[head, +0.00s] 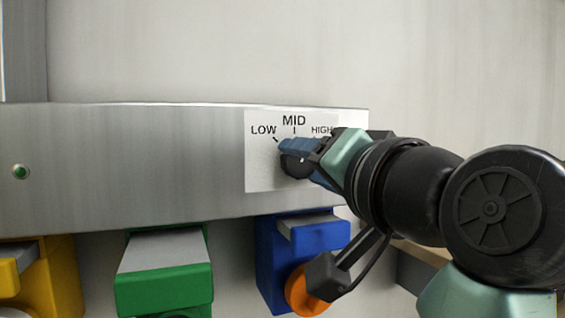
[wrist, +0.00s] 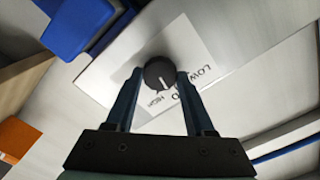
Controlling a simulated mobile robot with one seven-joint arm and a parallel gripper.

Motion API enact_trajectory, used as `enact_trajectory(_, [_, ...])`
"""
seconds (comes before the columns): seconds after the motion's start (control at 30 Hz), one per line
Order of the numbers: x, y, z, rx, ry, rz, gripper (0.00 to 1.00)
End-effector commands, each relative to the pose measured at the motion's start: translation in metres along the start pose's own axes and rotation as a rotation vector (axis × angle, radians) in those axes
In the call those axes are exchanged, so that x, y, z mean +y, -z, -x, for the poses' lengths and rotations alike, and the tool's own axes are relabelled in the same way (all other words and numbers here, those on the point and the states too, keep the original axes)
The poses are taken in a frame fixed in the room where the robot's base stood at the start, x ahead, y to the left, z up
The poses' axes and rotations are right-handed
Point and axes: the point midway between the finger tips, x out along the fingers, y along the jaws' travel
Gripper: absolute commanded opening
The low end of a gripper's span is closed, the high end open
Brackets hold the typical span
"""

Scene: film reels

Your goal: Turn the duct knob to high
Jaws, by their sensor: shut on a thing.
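The black round duct knob (head: 297,165) sits on a white label plate (head: 262,170) marked LOW, MID and HIGH. My gripper (head: 300,153) is shut on the knob, one blue finger on each side. In the wrist view the knob (wrist: 159,72) shows between the two fingertips, with my gripper (wrist: 160,76) around it. Its white pointer line appears to point between MID and HIGH in that view. In the head view my fingers hide part of the knob and its pointer.
The plate is on a brushed metal duct (head: 130,165) with a green button (head: 21,171) at the left. Below hang a yellow unit (head: 60,280), a green unit (head: 165,290) and a blue unit (head: 330,240) with an orange disc (head: 300,290).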

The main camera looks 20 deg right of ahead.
Motion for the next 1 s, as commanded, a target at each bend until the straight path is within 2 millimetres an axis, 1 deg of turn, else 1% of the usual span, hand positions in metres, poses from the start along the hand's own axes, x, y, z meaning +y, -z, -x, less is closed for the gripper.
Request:
enact_trajectory(0.2, [-0.0008, -0.0014, -0.0007, -0.004, 0.002, -0.204, 0.0])
enact_trajectory(0.5, [-0.0007, -0.0008, -0.0006, -0.003, 0.001, -0.441, 0.0])
enact_trajectory(0.73, [-0.0007, -0.001, -0.0005, -0.004, 0.001, -0.555, 0.0])
enact_trajectory(1.0, [-0.0008, -0.0008, -0.0005, -0.003, 0.001, -0.612, 0.0])
